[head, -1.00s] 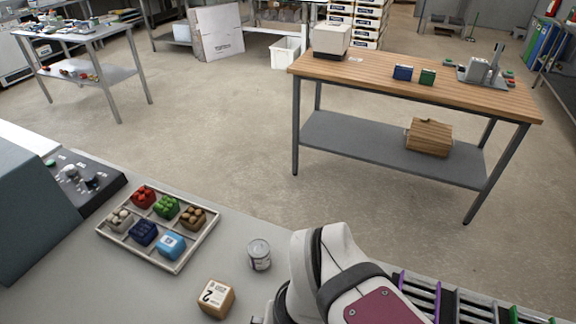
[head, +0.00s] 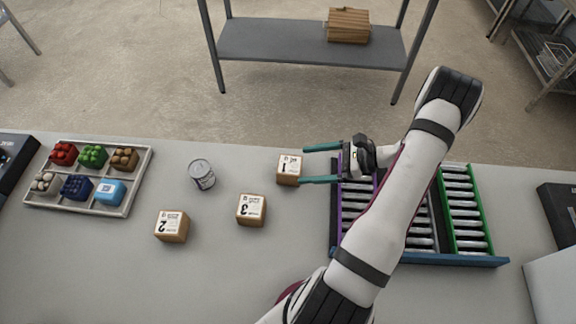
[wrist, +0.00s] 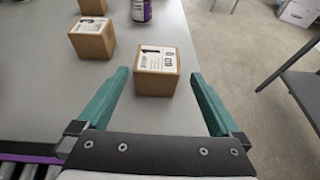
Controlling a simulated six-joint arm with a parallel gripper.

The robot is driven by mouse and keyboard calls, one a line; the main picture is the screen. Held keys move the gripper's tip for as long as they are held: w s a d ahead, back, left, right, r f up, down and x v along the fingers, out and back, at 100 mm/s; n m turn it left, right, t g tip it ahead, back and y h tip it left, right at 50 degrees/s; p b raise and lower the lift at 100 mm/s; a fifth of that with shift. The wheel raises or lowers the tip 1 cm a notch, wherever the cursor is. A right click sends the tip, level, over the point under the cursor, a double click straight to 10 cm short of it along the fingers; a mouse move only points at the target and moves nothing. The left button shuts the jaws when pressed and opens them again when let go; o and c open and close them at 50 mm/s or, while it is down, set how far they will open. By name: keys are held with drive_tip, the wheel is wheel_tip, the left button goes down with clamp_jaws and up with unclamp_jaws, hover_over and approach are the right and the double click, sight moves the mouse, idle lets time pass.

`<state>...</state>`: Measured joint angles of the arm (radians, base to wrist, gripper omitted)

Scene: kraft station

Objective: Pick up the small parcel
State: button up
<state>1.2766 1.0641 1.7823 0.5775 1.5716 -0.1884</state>
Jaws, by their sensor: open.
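Three small brown box parcels with white labels stand on the grey counter, close to one another in size. Parcel 1 (head: 289,171) is nearest my gripper (head: 304,165), parcel 3 (head: 251,211) is left of it and nearer, and parcel 2 (head: 171,227) is farthest left. My gripper's teal fingers are open and empty, pointing at parcel 1. In the wrist view, parcel 1 (wrist: 156,72) appears between the fingertips of my gripper (wrist: 160,75), with a gap on each side. Parcel 3 (wrist: 93,41) lies outside the left finger.
A tin can (head: 202,175) stands left of parcel 1. A divided tray (head: 129,196) of coloured items is at the left. Roller lanes (head: 464,212) with purple and green rails lie right, partly under my arm. The front left counter is clear.

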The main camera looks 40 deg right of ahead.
sight(282, 169)
drive_tip(key=x, duration=0.8)
drive_tip(key=shift+a+f, duration=0.25)
drive_tip(key=shift+f, duration=0.1)
drive_tip(key=shift+s, duration=0.1)
drive_tip(key=c, duration=1.2)
drive_tip(key=shift+c, duration=0.2)
drive_tip(key=shift+r, duration=0.15)
